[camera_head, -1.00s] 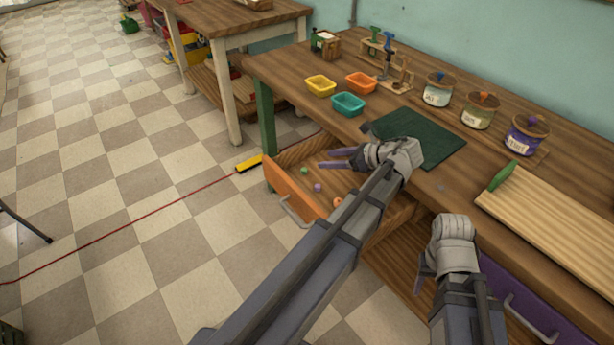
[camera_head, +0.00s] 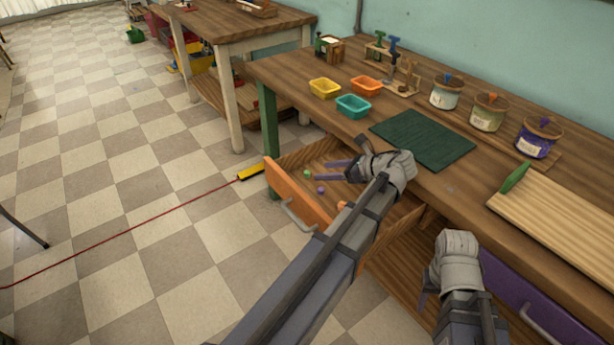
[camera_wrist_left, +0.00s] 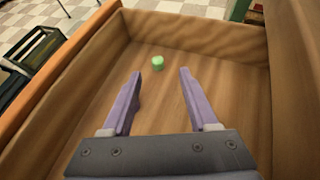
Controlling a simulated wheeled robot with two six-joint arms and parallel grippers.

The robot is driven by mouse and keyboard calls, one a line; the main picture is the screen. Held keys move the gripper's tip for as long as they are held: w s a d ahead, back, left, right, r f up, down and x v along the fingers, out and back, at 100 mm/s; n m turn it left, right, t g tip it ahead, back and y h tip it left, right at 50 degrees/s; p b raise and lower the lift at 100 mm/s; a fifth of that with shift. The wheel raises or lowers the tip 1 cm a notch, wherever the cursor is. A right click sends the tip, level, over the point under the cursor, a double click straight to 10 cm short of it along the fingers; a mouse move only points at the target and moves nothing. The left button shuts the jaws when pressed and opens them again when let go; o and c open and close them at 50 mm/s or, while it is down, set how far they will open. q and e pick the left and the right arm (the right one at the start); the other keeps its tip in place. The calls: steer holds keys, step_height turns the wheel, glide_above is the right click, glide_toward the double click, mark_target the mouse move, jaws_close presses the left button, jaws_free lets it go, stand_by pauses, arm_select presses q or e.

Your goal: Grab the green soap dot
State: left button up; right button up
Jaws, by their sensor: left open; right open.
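The green soap dot (camera_head: 307,173) lies on the floor of the open orange-fronted drawer (camera_head: 293,197), near its far left part. In the left wrist view the dot (camera_wrist_left: 158,62) sits beyond my fingertips, between their lines, touching neither. My left gripper (camera_head: 333,170) is open and empty over the drawer, to the right of the dot; its two purple fingers (camera_wrist_left: 160,72) show apart in the left wrist view. My right gripper (camera_head: 426,287) is low in front of the table by the purple drawer, with its fingers partly hidden.
A purple dot (camera_head: 321,190) and an orange dot (camera_head: 341,205) also lie in the drawer. The drawer's walls surround my left fingers. The tabletop above holds yellow (camera_head: 325,88), orange (camera_head: 366,86) and teal (camera_head: 353,106) trays, a green mat (camera_head: 423,138) and several jars.

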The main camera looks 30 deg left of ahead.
mark_target(309, 173)
arm_select(q)
steer(key=b+x, duration=0.1)
steer(key=x, duration=0.1)
steer(key=b+x, duration=0.1)
steer(key=x, duration=0.1)
steer(key=shift+s+a+f+b, duration=0.2)
steer(key=shift+a+f+b, duration=0.1)
steer(key=shift+f, duration=0.05)
steer(key=shift+a, duration=0.2)
jaws_close()
